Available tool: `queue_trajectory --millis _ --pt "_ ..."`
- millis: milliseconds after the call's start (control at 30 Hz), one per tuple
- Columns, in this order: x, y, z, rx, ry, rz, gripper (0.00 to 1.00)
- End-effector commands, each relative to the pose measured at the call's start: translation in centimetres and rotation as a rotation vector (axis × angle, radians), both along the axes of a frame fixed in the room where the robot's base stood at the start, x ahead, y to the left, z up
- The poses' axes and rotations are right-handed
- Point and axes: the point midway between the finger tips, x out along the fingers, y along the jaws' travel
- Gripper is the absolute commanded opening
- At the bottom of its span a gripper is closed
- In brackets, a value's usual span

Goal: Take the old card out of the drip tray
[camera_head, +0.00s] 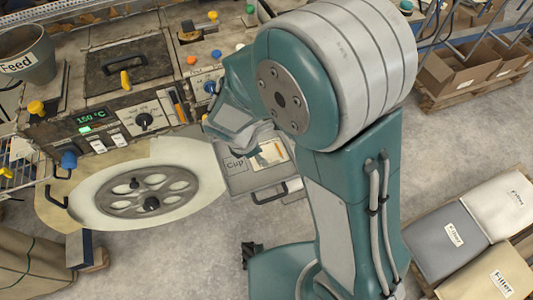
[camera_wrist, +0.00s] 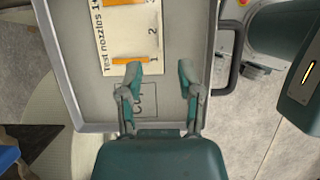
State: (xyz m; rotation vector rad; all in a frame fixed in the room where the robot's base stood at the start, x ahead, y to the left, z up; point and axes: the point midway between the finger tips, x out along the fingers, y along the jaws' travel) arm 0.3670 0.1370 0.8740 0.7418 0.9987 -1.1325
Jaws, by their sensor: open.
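The drip tray (camera_wrist: 185,30) is a shallow grey tray; in the head view it (camera_head: 262,183) sits low at the front of the machine. The old card (camera_wrist: 125,30) is cream, with orange strips, numbers and the words "Test nozzles". It lies in the tray, and part of it (camera_head: 271,153) shows in the head view. My gripper (camera_wrist: 161,72) is open and empty over the tray. Its left finger overlaps the card's near edge in the picture; the right finger is over bare tray. I cannot tell the height. A square outline marked "Cup" (camera_wrist: 146,100) is partly covered by my gripper.
A dark handle (camera_wrist: 232,50) sticks out from the tray's side. Beside the tray is a round pale disc with a grey wheel (camera_head: 148,190). The control panel (camera_head: 140,115) stands behind.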

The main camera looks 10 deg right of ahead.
Motion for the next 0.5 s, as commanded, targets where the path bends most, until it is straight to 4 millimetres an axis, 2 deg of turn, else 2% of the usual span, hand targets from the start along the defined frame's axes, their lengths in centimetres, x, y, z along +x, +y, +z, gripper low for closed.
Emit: queue_trajectory --millis 167,300,500 --pt "0.2 -1.3 -1.2 0.008 0.001 -0.004 0.46" --pt "0.6 -2.4 -3.1 0.008 0.004 -0.007 0.46" --pt "1.0 -2.7 -5.3 0.005 0.000 -0.005 0.46"
